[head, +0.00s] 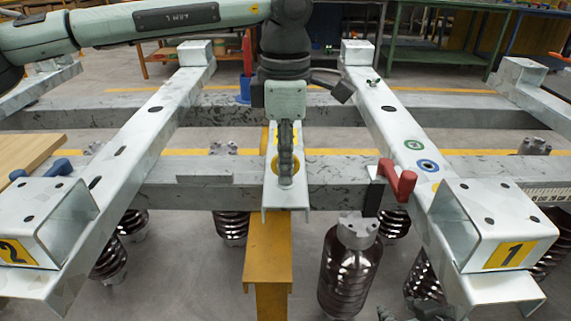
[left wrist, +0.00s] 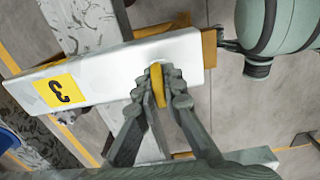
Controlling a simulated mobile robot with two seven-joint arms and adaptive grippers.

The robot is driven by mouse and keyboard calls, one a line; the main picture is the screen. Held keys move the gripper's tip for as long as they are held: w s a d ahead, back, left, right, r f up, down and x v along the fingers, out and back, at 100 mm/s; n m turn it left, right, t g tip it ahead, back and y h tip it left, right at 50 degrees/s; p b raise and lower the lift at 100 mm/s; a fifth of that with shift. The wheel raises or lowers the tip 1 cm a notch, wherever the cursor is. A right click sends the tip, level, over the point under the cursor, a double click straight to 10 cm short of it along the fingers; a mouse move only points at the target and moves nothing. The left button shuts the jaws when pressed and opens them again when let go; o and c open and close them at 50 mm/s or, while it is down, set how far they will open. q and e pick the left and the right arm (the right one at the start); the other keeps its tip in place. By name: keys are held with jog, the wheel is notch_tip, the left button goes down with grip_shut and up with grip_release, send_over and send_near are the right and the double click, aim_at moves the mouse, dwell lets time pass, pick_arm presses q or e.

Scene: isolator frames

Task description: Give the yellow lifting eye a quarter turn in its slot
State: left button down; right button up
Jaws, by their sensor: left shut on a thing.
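The yellow lifting eye (left wrist: 157,86) stands in the pale steel bracket (left wrist: 110,75), which carries a yellow label "3" (left wrist: 58,91). My left gripper (left wrist: 168,90) is shut on the eye, one finger at each side of it. In the head view my left gripper (head: 286,172) points down onto the bracket (head: 300,196) at the middle. My right gripper is in neither view.
A yellow post (head: 267,262) stands below the bracket. Pale rails with end blocks marked "2" (head: 15,251) and "1" (head: 509,255) run along both sides. A red handle (head: 398,180) stands to the right. Dark ribbed insulators (head: 350,272) hang or stand below the grey crossbeam (head: 215,177).

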pick_arm(q)
jog(key=c, duration=1.6)
grip_release()
jog(key=shift+o, duration=0.2)
